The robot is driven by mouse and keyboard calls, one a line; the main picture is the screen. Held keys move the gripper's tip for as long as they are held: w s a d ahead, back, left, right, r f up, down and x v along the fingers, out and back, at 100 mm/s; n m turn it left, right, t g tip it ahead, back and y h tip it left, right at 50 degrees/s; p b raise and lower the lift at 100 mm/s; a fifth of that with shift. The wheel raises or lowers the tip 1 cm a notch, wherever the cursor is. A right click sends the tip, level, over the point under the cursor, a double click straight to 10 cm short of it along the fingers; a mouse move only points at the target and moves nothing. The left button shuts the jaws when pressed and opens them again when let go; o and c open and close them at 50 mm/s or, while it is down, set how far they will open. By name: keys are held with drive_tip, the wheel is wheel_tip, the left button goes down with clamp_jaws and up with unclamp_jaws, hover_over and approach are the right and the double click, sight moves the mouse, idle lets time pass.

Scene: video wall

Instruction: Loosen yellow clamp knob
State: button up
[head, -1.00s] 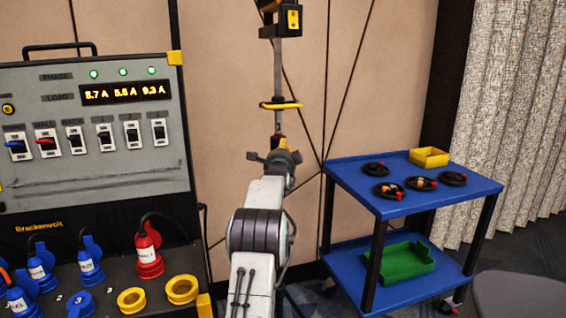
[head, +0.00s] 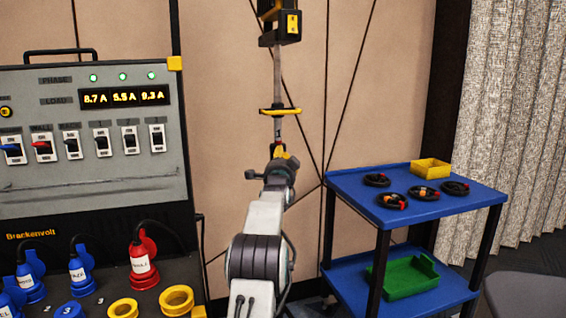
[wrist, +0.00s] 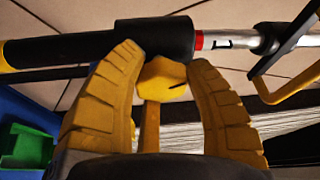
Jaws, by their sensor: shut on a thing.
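The yellow clamp knob (wrist: 162,78) sits between the two yellow ribbed fingers of my gripper (wrist: 164,62) in the wrist view. The fingers stand on both sides of it, and my gripper is shut on it. The knob is beside the black clamp collar (wrist: 155,38) on a pole that runs across the wrist view. In the head view my gripper (head: 279,154) is at the lower part of the upright pole (head: 277,78), below a yellow crossbar. The knob is too small there to make out clearly.
A grey power panel (head: 90,165) with switches, and red and blue plugs below, stands close on the left. A blue cart (head: 345,182) with black rings, a yellow bin (head: 429,168) and a green tray (head: 425,262) stands on the right. A beige wall is behind the pole.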

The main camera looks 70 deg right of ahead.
drive_tip(key=shift+w+r, duration=0.1)
drive_tip(key=shift+r, duration=0.05)
drive_tip(key=o, duration=1.2)
drive_tip(key=shift+c, duration=0.2)
drive_tip(key=shift+a, duration=0.1)
drive_tip(key=v, duration=1.2)
